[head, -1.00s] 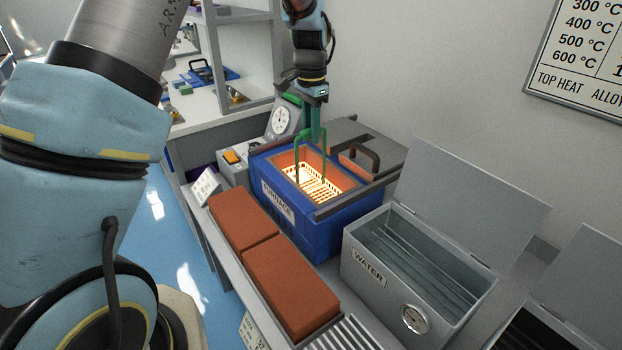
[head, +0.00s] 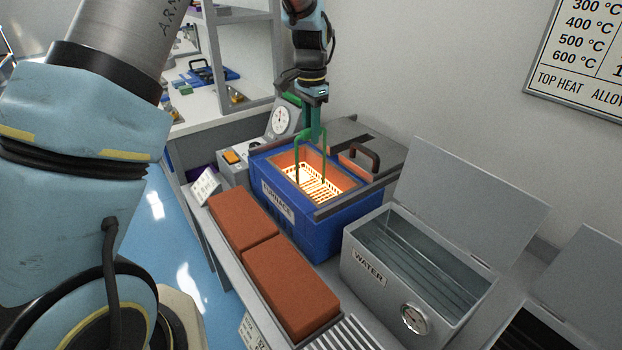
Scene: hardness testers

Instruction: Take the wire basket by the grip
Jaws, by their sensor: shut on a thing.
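The wire basket (head: 318,189) glows yellow-orange inside the open blue furnace (head: 310,234). Its green grip (head: 297,163) is a tall arch that rises above the furnace mouth. My gripper (head: 314,135) points down from above, its fingers at the top bar of the grip. It is shut on the grip. The basket is still down in the furnace, and its underside is hidden by the furnace walls. The far finger is hard to make out.
The furnace lid with a dark handle (head: 364,157) lies slid back to the right. Red-brown bricks (head: 290,285) lie in front. An open grey water tank (head: 365,268) stands at the right, its lid (head: 470,208) upright behind it. A dial gauge (head: 281,121) stands behind the furnace.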

